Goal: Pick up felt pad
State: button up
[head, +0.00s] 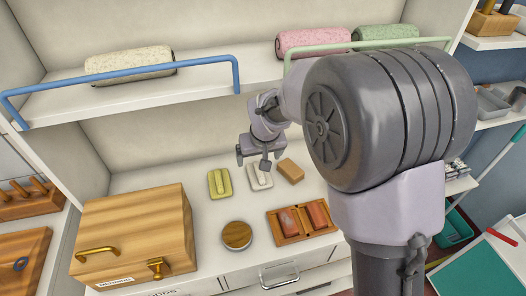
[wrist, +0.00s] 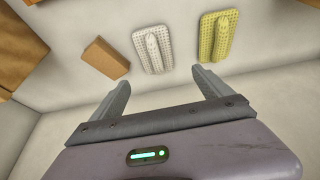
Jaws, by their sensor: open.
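On the white worktop lie a yellow pad (head: 219,183) and a white pad (head: 256,178), each with a raised grip along its top, and a plain tan block (head: 290,171). I cannot tell for sure which one is the felt pad. My gripper (head: 253,160) is open and empty above the worktop, near the white pad, partly covering it in the head view. In the wrist view, the white pad (wrist: 153,50) lies ahead of the gap between my fingers (wrist: 160,82), with the yellow pad (wrist: 217,36) right and the tan block (wrist: 106,57) left.
A wooden box (head: 140,235) with brass fittings stands at left. A round wooden-topped tin (head: 236,235) and a wooden tray (head: 290,238) with reddish blocks lie nearer the front. Above, a shelf with a blue rail (head: 130,75) holds a cream roll (head: 130,61).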

aim_at(257, 167)
jog(key=b+x, duration=0.1)
jog(key=x, duration=0.4)
jog(key=shift+s, duration=0.1)
jog(key=b+x, duration=0.2)
jog(key=x, duration=0.3)
jog(key=shift+d+f+b, duration=0.1)
jog(key=shift+d+b, duration=0.15)
jog(key=shift+b, duration=0.15)
jog(key=c, duration=1.4)
